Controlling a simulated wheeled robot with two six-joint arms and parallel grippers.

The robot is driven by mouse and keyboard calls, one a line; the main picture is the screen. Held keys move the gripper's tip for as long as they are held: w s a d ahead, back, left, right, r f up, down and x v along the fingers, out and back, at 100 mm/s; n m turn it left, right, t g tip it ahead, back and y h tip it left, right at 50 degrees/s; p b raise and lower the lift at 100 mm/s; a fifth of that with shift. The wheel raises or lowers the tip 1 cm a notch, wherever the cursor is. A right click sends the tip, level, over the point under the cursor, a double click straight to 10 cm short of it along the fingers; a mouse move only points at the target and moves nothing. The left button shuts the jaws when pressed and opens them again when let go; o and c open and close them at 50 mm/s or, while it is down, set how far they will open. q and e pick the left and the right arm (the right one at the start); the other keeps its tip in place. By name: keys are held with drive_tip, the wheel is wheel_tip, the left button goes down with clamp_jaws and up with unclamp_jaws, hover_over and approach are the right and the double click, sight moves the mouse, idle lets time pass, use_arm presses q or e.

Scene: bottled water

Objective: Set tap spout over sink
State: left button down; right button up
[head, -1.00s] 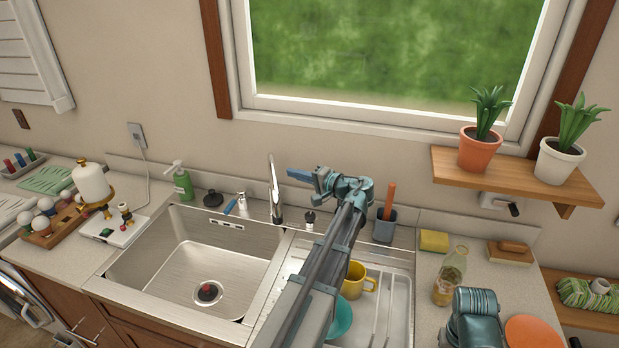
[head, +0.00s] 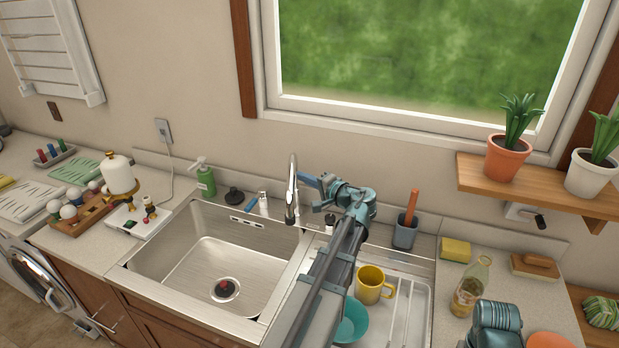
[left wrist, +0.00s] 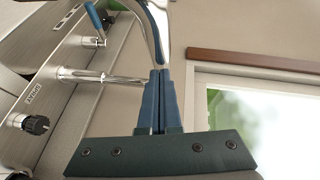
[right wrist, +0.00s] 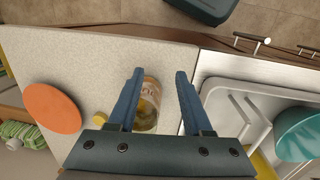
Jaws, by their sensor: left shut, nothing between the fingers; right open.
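The chrome tap (head: 292,180) stands behind the sink (head: 180,228), near the basin's back right corner. Its spout points toward the front, with its end near the divider between basin and drainer; I cannot tell exactly what lies under it. My left gripper (head: 303,180) is just right of the spout. In the left wrist view its blue fingers (left wrist: 160,72) are shut and empty, with the tips at the chrome spout (left wrist: 157,25), seemingly touching it. My right gripper (right wrist: 158,72) is open above the counter, with a glass bottle (right wrist: 149,105) below between its fingers.
The drainer (head: 418,300) right of the basin holds a yellow mug (head: 370,284) and a teal bowl (head: 352,322). A utensil cup (head: 404,236) stands behind it. A soap bottle (head: 205,180) stands behind the basin. The bottle (head: 471,286) stands on the right counter.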

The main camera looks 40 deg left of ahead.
use_arm(q)
drive_tip(key=s+a+m+t+h, duration=0.1)
drive_tip(key=s+a+m+t, duration=0.1)
drive_tip(key=a, duration=0.5)
drive_tip(key=s+a+m+t+h, duration=0.1)
drive_tip(key=s+a+t, duration=0.3)
drive_tip(key=a, duration=0.4)
drive_tip(key=shift+s+m, duration=0.25)
drive_tip(key=shift+m, duration=0.65)
drive_tip(key=shift+a, duration=0.1)
